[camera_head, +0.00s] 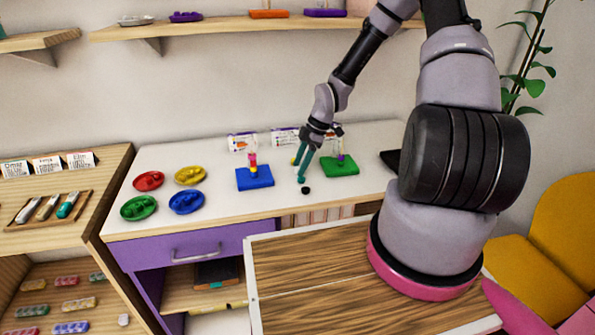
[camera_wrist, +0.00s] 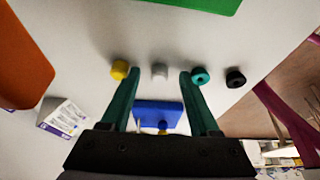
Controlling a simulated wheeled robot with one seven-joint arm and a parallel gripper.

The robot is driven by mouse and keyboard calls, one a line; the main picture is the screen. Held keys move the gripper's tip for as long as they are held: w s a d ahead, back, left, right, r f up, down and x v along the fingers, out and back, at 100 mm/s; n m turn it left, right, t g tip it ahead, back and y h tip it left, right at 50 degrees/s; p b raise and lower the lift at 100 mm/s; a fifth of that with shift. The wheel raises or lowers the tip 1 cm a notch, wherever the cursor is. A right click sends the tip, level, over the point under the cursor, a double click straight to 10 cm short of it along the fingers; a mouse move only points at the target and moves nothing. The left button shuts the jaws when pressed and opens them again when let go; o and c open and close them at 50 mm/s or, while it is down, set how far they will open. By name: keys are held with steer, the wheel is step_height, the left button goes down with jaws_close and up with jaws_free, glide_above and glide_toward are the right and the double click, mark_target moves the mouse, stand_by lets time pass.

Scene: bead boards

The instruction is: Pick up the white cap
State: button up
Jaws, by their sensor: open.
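The white cap (camera_wrist: 159,70) looks light grey and lies on the white tabletop. In the wrist view it appears between the tips of my open gripper (camera_wrist: 160,74), touching neither finger. A yellow cap (camera_wrist: 119,69) sits just left of it, by the left fingertip. A teal cap (camera_wrist: 200,76) is on its right, partly overlapped by the right finger, and a black cap (camera_wrist: 235,77) is farther right. In the head view my gripper (camera_head: 298,171) hangs over the table, behind the black cap (camera_head: 305,190). I cannot make out the white cap there.
A blue board (camera_head: 254,178) with stacked beads stands left of my gripper, and a green board (camera_head: 339,164) with beads stands right. Four-colour dishes, including a yellow one (camera_head: 190,175), fill the table's left side. White-and-purple cards (camera_head: 242,142) stand along the wall.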

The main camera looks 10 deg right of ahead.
steer(key=shift+f, duration=0.1)
jaws_close()
